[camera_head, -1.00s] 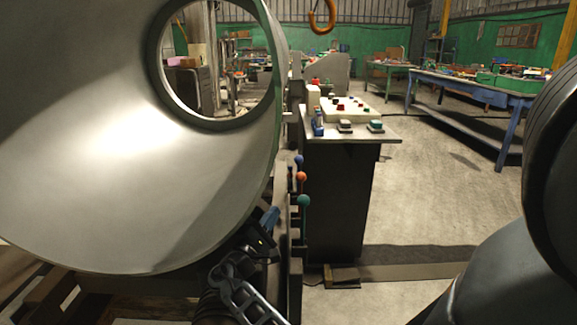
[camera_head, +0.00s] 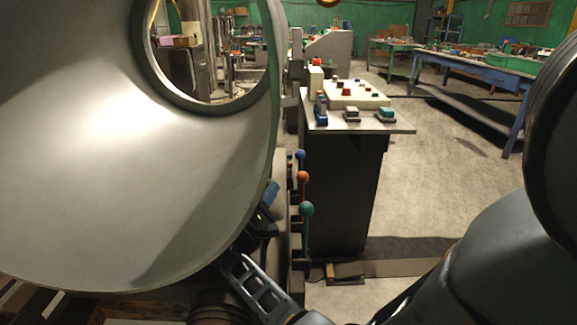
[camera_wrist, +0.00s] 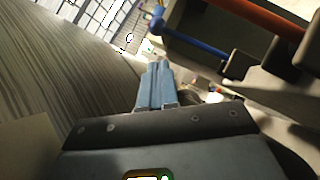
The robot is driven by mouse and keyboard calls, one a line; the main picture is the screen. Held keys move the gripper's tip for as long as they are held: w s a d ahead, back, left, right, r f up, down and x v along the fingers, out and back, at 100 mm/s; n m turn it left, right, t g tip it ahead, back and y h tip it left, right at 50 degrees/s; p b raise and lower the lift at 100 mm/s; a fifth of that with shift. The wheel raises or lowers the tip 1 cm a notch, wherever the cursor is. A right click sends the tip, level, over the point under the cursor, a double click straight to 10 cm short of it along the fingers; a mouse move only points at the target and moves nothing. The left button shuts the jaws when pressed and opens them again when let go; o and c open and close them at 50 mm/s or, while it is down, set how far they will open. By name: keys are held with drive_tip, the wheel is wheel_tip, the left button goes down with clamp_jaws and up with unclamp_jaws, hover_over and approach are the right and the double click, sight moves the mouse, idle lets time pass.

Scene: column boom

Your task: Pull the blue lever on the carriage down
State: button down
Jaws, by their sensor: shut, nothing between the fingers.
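The blue lever's ball knob (camera_head: 300,155) stands at the far end of a row of levers on the carriage, right of the big pale cylinder. In the wrist view the blue lever (camera_wrist: 190,42) is a blue rod with a round knob at its upper left end. My gripper (camera_head: 271,192) is at the cylinder's lower right edge, left of the levers and lower in the picture than the blue knob. In the wrist view its pale blue fingers (camera_wrist: 157,72) are together and empty, with the blue rod beyond them and to the right. No contact with the lever shows.
The orange lever (camera_head: 303,176) and green lever (camera_head: 307,209) stand nearer than the blue one. The large metal cylinder (camera_head: 120,190) closely borders my gripper on the left. A control desk (camera_head: 345,180) stands just beyond the levers. Open floor (camera_head: 440,170) lies to the right.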

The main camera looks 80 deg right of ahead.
drive_tip(key=shift+d, duration=0.1)
drive_tip(key=x, duration=0.9)
drive_tip(key=shift+d+r+p, duration=0.15)
drive_tip(key=shift+d+p, duration=0.2)
drive_tip(key=shift+s, duration=0.15)
drive_tip(key=s+m+y, duration=0.1)
drive_tip(key=s+m, duration=0.1)
drive_tip(key=s+d+m+y+p, duration=0.1)
drive_tip(key=s+m, duration=0.1)
drive_tip(key=s, duration=0.1)
drive_tip(key=shift+s+d+r+m+g+y, duration=0.1)
drive_tip(key=shift+d+r+m+g+y, duration=0.05)
drive_tip(key=shift+d+m+g+y, duration=0.2)
drive_tip(key=shift+a, duration=0.1)
